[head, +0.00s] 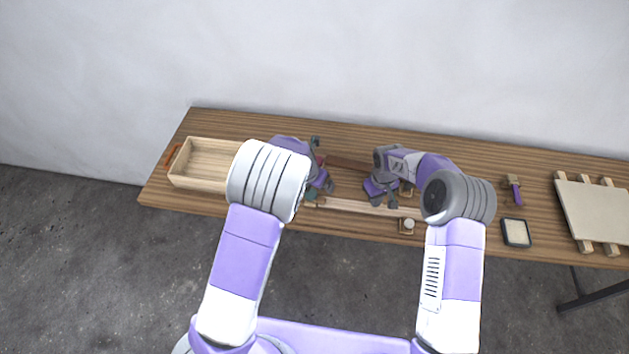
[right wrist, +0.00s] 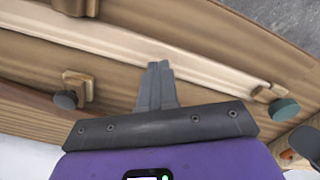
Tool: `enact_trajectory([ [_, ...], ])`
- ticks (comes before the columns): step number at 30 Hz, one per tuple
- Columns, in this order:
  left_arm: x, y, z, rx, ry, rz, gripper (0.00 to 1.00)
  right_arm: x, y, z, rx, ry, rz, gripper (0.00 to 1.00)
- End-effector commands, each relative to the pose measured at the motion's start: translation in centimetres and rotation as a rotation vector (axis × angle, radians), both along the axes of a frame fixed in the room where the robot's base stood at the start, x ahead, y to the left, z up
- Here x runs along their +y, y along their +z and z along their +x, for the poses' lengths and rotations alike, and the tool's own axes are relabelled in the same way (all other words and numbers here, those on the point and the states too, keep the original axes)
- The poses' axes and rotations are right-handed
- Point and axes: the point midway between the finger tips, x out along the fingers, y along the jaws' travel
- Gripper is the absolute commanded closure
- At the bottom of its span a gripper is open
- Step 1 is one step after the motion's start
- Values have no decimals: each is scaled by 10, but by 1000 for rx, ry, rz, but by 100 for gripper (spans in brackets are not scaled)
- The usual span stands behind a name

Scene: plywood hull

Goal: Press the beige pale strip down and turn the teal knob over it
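The beige pale strip (head: 360,207) lies along the front of the bench; in the right wrist view it (right wrist: 90,38) runs across the picture. The teal knob (head: 311,194) is at the strip's left end; it also shows in the right wrist view (right wrist: 284,109), on a small wooden piece by the strip's end. Whether that piece overlaps the strip I cannot tell. My right gripper (right wrist: 157,66) is shut and empty, its tips at the strip's edge, contact unclear. My left gripper (head: 324,165) is open near the teal knob.
A dark knob (right wrist: 65,99) on a wooden block sits beside the strip. A pale round knob (head: 409,224) is at the front edge. An open wooden box (head: 181,163) stands left. A purple-handled brush (head: 515,191), a dark-rimmed tray (head: 505,232) and a slatted board (head: 595,212) lie right.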

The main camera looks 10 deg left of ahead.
Motion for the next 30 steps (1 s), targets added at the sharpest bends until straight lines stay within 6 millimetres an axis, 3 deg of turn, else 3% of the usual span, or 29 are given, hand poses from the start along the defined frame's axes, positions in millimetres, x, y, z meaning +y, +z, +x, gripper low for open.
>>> enact_trajectory([
  [30, 0, 21, 0, 0, 0, 0, 0, 0, 42, 0, -1, 0, 1, 100],
])
